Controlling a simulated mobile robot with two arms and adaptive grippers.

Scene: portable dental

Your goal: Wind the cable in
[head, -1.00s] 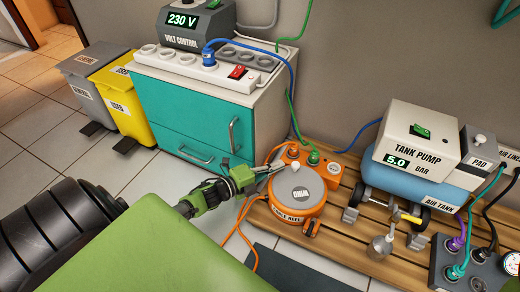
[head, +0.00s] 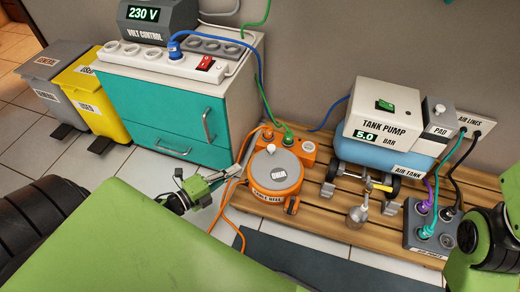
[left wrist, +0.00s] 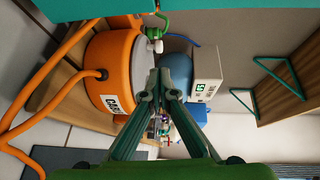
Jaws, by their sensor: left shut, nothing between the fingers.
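The orange cable reel (head: 262,184) stands on the wooden slatted platform, with a grey lid (head: 276,172) and a small pale knob (head: 271,148) at the lid's far edge. Orange cable (head: 221,209) runs from its left side down to the floor. My left gripper (head: 236,170) is just left of the reel, shut and empty. In the left wrist view its fingertips (left wrist: 156,74) meet in front of the reel (left wrist: 108,62), whose thick orange cable (left wrist: 62,75) loops at the left. Whether the fingers touch the reel or cable cannot be told. My right gripper is out of sight.
A teal drawer cabinet (head: 165,120) with a power strip (head: 160,58) stands behind my left gripper. The tank pump (head: 383,125) and a grey air-line block (head: 432,230) are right of the reel. My right arm shows at the lower right edge.

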